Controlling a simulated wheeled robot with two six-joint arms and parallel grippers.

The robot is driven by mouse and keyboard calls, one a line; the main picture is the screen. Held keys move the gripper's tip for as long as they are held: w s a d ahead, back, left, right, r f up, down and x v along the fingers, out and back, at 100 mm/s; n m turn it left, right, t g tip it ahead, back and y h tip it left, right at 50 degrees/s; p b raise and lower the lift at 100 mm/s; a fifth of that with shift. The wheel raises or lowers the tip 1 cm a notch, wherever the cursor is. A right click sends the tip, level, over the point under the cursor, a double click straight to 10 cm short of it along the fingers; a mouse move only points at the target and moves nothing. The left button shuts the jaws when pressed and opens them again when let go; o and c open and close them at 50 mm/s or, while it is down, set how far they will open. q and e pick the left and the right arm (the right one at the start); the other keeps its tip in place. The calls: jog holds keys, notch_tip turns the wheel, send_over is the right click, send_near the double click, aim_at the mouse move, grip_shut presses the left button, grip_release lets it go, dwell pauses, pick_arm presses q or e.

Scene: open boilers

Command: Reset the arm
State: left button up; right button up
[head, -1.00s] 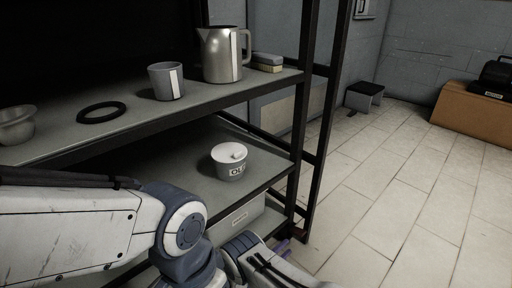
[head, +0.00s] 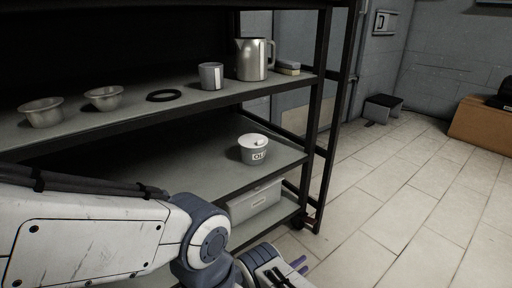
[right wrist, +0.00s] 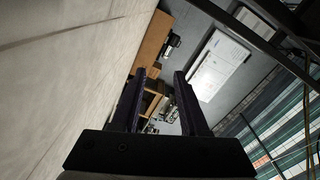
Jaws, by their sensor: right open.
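A white and blue-grey arm of mine crosses the lower left of the head view. My left gripper is not in view.
A pale bin (head: 255,201) sits below. Tiled floor (head: 400,190) is clear at right.

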jog(key=s+a+r+m+g+y+p, duration=0.1)
jog(key=s+a+r+m+g+p, duration=0.2)
jog(key=r+m, duration=0.85)
jog(key=s+r+m+g+y+p, duration=0.1)
jog(key=s+r+m+g+p, duration=0.35)
jog(key=r, duration=1.15)
jog(key=s+a+r+m+g+y+p, duration=0.15)
jog(key=s+r+m+y+p, duration=0.25)
jog(key=s+r+m, duration=0.4)
jog(key=s+a+r+m+g+y+p, duration=0.1)
jog(key=s+a+r+m+y+p, duration=0.3)
jog(key=s+r+m, duration=0.4)
jog(key=s+a+r+m+g+y+p, duration=0.1)
jog(key=s+a+r+m+y+p, duration=0.1)
jog(key=s+r+m+y+p, duration=0.45)
notch_tip(320, 180, up, 41)
jog(key=s+m+h+p, duration=0.1)
jog(key=m+p, duration=0.1)
jog(key=p, duration=3.3)
jog(key=shift+f, duration=0.15)
